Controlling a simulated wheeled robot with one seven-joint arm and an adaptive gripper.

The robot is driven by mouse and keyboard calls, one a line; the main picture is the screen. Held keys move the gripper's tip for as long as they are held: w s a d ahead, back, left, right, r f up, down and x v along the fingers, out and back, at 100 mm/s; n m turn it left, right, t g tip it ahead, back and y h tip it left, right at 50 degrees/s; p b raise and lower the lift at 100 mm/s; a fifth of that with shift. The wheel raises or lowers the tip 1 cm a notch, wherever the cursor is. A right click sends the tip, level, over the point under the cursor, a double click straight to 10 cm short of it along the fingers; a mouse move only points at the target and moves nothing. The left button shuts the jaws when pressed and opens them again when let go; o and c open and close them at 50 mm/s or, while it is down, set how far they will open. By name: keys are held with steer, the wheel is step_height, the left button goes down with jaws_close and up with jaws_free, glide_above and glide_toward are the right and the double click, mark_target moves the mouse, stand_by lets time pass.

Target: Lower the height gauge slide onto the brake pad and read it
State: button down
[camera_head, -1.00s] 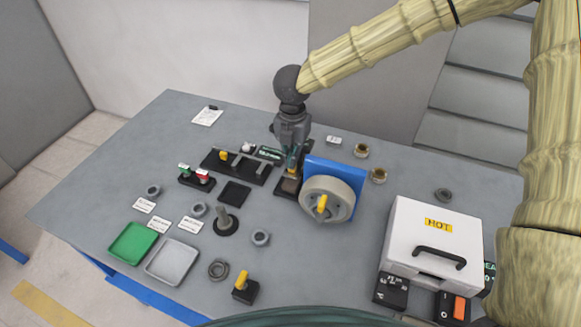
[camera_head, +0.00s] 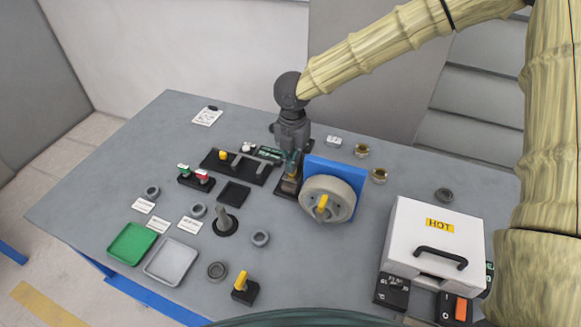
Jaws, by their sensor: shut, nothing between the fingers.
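My gripper (camera_head: 292,158) is shut and points down at the height gauge, close behind the left edge of the blue panel. The height gauge (camera_head: 287,190) stands on a dark base at the back middle of the table. A small yellow part and a brownish block show just under my fingertips; I cannot tell whether the fingers touch the slide. The brake pad is not clearly told apart here.
A blue panel with a grey handwheel (camera_head: 327,199) stands right beside the gauge. A white box marked HOT (camera_head: 432,240) is at the right. A green tray (camera_head: 132,243) and a grey tray (camera_head: 171,261) lie front left. Several grey rings are scattered about the table.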

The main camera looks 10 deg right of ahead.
steer(key=shift+f+b, duration=0.35)
steer(key=shift+f, duration=0.65)
steer(key=shift+r, duration=0.2)
steer(key=shift+r+p, duration=3.75)
steer(key=shift+r, duration=0.65)
